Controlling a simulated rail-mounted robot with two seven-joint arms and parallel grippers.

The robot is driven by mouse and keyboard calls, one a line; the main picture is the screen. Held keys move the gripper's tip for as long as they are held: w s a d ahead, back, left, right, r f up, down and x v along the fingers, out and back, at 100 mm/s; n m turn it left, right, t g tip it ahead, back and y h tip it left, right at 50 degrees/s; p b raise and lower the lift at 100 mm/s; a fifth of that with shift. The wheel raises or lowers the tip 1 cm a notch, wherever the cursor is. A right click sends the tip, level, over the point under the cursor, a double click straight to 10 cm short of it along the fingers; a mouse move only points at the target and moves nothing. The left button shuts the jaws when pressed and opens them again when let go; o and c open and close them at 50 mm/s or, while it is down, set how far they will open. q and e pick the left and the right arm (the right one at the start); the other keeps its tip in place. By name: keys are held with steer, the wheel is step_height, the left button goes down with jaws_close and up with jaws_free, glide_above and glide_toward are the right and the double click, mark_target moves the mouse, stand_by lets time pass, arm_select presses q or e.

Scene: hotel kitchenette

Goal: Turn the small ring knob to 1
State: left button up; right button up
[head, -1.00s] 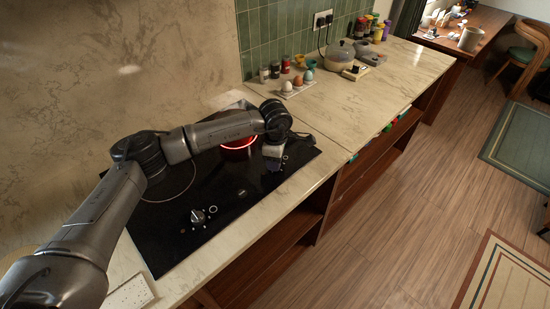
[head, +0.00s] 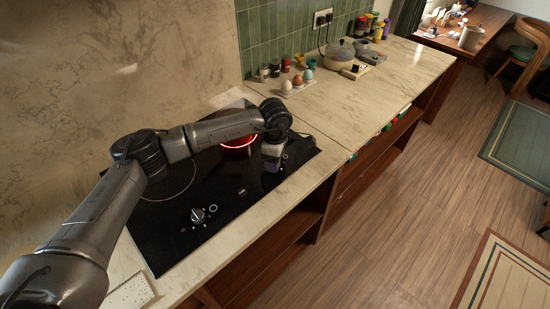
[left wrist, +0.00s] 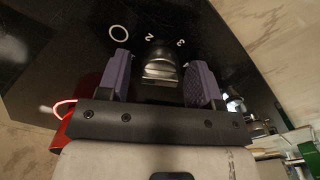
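The black glass cooktop (head: 165,240) lies in the counter. A silver knob (left wrist: 162,66) shows in the left wrist view, with a ring mark, a 2 and a 3 printed beyond it on the glass. I cannot read a 1 or tell where the knob points. In the head view my left gripper (head: 271,163) hangs over the cooktop's right end and hides this knob. My right gripper is not in view.
Another knob (head: 197,215) sits near the cooktop's front left. An egg holder (head: 298,87), jars (head: 275,67) and a pot (head: 340,54) stand farther along the counter, whose middle is clear.

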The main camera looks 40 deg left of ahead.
arm_select(q)
steer(key=shift+o, duration=0.2)
step_height(320, 180, up, 14)
steer(key=p, duration=0.2)
stand_by(0.4)
steer(key=shift+f, duration=0.1)
stand_by(0.5)
